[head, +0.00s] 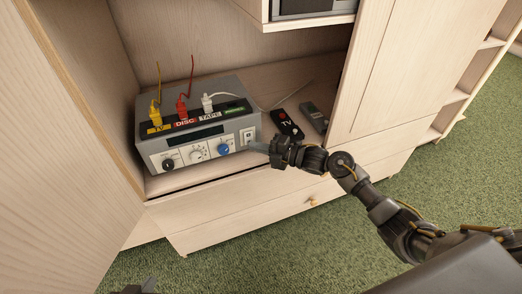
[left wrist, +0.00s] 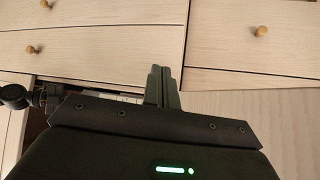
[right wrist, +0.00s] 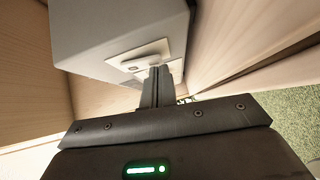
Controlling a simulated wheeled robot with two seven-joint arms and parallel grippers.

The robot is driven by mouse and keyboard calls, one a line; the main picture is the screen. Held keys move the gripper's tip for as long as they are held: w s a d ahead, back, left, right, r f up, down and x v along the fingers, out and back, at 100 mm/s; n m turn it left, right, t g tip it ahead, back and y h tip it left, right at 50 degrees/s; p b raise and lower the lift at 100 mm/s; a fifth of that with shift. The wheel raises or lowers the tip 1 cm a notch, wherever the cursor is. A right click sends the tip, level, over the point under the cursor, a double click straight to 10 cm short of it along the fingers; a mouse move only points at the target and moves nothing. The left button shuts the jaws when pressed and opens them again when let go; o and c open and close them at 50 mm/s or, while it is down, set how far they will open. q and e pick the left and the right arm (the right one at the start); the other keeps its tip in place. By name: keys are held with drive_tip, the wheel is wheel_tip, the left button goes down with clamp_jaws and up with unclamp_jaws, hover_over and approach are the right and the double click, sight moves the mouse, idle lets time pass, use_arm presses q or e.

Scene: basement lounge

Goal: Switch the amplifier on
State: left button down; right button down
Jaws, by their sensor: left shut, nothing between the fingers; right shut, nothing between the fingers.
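The amplifier (head: 182,146) is a grey box with a pale front, a dark display, several knobs and a rocker switch (head: 248,135) at the front's right end. It stands in an open cabinet compartment. My right gripper (head: 259,147) is shut and empty, its tips close to the switch. In the right wrist view the tips (right wrist: 159,72) overlap the edge of the switch plate (right wrist: 138,60); I cannot tell whether they touch. My left gripper (head: 142,288) shows only at the bottom edge, and is shut in the left wrist view (left wrist: 161,70), facing drawers.
Yellow, red and white plugs (head: 182,106) stand in the amplifier's top, labelled TV, DISC and TAPE. A black TV remote (head: 287,125) and a grey device (head: 314,117) lie to its right. A cabinet door (head: 65,150) stands at left. Drawers (head: 290,205) are below.

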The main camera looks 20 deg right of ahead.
use_arm(q)
drive_tip(key=shift+d, duration=0.1)
use_arm(e)
drive_tip(key=shift+w+f+b, duration=0.15)
drive_tip(key=shift+w+b, duration=0.05)
drive_tip(key=shift+b, duration=0.6)
use_arm(q)
drive_tip(key=w+d+r+t+h, duration=0.1)
drive_tip(key=w+d+r+t, duration=0.1)
drive_tip(key=d+r+t, duration=0.1)
drive_tip(key=shift+w+r+m+h, duration=0.25)
drive_tip(key=shift+w+m+h, duration=0.1)
drive_tip(key=shift+m+h, duration=0.05)
